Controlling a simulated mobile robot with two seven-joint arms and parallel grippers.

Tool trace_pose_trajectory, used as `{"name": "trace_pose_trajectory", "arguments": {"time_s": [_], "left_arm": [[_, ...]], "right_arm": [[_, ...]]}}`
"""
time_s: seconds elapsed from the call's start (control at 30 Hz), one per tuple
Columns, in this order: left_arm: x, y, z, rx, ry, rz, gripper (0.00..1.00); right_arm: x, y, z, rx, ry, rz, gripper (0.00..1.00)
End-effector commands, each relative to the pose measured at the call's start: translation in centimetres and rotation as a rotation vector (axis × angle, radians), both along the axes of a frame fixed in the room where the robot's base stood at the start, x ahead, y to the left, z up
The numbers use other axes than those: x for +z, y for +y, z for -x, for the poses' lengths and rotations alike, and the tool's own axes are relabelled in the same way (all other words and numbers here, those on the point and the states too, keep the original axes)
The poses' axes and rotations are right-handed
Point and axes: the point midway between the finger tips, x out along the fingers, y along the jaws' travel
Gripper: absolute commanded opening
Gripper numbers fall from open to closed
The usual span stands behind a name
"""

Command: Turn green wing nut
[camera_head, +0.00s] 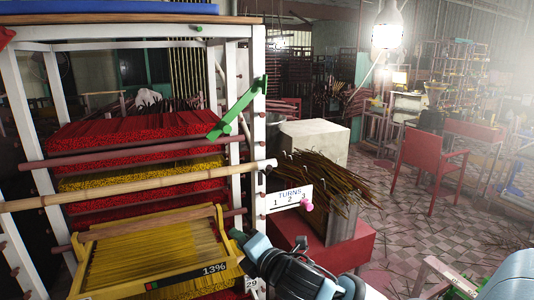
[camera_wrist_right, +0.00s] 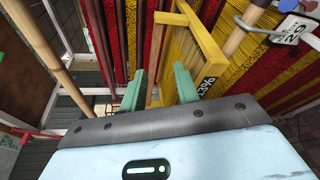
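The green wing nut (camera_head: 238,110) shows in the head view as a bright green slanted bar with two raised wings. It sits at the right white post of the incense rack. My right gripper (camera_head: 243,240) is low in front of the rack, below the wing nut and apart from it. In the right wrist view its two green fingers (camera_wrist_right: 160,87) are spread, with nothing held between them. I cannot make out the wing nut in that view. My left gripper is not in view.
A yellow tray (camera_head: 150,250) with a 13% display juts from the rack near my right gripper. A bamboo pole (camera_head: 140,187) crosses the rack front. A "TURNS 1 2 3" sign (camera_head: 286,198) with a pink knob hangs beside the post. A red chair (camera_head: 430,160) stands farther right.

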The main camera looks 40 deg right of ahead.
Motion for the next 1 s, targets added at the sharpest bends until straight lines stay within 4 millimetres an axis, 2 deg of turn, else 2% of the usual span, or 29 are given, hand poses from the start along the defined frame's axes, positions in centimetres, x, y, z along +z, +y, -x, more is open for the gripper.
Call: {"name": "trace_pose_trajectory", "arguments": {"time_s": [0.03, 0.17, 0.3, 0.4, 0.5, 0.6, 0.67, 0.87, 1.0], "left_arm": [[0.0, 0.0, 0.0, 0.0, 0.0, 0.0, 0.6], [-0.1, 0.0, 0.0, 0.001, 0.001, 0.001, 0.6], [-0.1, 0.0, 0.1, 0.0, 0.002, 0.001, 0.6], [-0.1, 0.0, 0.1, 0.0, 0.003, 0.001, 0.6], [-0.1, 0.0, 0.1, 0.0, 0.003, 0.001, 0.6], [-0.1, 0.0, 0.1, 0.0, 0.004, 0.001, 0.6], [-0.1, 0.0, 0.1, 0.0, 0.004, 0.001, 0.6], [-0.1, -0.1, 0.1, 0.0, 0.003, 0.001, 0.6], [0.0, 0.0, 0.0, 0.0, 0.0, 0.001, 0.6]], "right_arm": [[3.7, -0.7, -0.7, -0.004, -0.061, 0.124, 0.31], [12.0, -2.6, -1.1, -0.053, -0.182, 0.448, 0.31], [20.4, -4.6, 0.1, -0.152, -0.281, 0.771, 0.31], [25.2, -5.7, 1.6, -0.237, -0.324, 0.961, 0.31], [28.7, -6.7, 3.0, -0.313, -0.345, 1.098, 0.31], [30.6, -7.2, 4.1, -0.362, -0.353, 1.182, 0.31], [31.2, -7.3, 4.4, -0.378, -0.354, 1.207, 0.31], [31.6, -7.5, 4.5, -0.387, -0.353, 1.223, 0.31], [31.9, -7.7, 3.8, -0.388, -0.353, 1.219, 0.31]]}}
